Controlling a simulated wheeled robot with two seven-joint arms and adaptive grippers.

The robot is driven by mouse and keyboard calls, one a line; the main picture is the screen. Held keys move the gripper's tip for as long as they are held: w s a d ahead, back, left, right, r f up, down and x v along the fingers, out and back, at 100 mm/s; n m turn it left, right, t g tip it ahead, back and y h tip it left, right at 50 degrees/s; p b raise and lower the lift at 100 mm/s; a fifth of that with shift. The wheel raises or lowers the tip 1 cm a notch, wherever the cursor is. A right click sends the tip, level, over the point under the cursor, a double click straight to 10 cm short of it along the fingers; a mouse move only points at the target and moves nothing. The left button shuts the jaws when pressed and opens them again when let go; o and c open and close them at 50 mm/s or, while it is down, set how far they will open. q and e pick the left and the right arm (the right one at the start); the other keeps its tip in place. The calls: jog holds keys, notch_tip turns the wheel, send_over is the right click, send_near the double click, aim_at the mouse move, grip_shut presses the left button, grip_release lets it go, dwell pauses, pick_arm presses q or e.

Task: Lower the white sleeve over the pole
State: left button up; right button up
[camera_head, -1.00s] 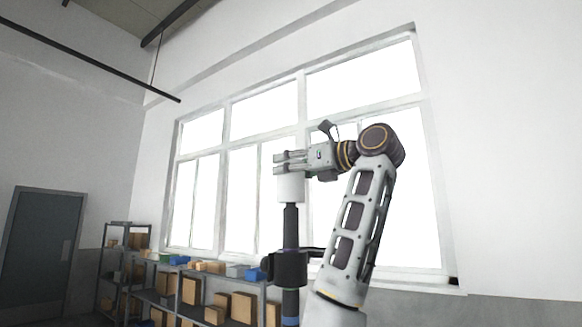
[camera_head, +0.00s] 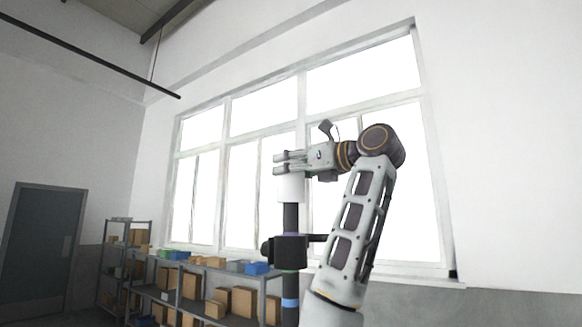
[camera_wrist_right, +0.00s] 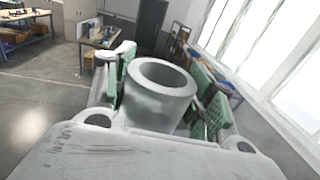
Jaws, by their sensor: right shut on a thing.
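The white sleeve (camera_head: 290,188) is a short, upright hollow cylinder. My right gripper (camera_head: 283,162) is shut on it from the right side. In the right wrist view, the sleeve (camera_wrist_right: 158,95) sits between the green finger pads (camera_wrist_right: 165,90), its round opening facing up. The pole's top does not show in that opening. The dark pole (camera_head: 290,217) stands upright directly below the sleeve and lines up with it in the head view. The sleeve's lower edge meets the visible pole there; how far the pole reaches inside is hidden. My left gripper is out of view.
Shelves (camera_head: 205,268) with boxes stand in the background by the window. A door (camera_head: 38,250) is at far left.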

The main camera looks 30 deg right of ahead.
aim_at(301, 195)
jog(key=shift+f+b, duration=1.55)
jog(key=shift+f, duration=0.5)
jog(key=shift+f+b, duration=0.3)
jog(key=shift+f, duration=0.1)
jog(key=shift+f+b, duration=0.5)
jog(key=shift+f, duration=0.15)
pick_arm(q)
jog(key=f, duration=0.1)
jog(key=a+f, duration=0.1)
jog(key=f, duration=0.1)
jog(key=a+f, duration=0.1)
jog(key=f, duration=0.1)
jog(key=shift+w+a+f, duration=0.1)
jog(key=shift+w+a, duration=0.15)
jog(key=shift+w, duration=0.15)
pick_arm(e)
jog(key=shift+f, duration=0.25)
pick_arm(q)
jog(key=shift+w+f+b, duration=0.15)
jog(key=shift+b, duration=0.15)
pick_arm(e)
jog(key=shift+f, duration=0.15)
jog(key=o, duration=1.2)
jog(key=shift+s, duration=0.15)
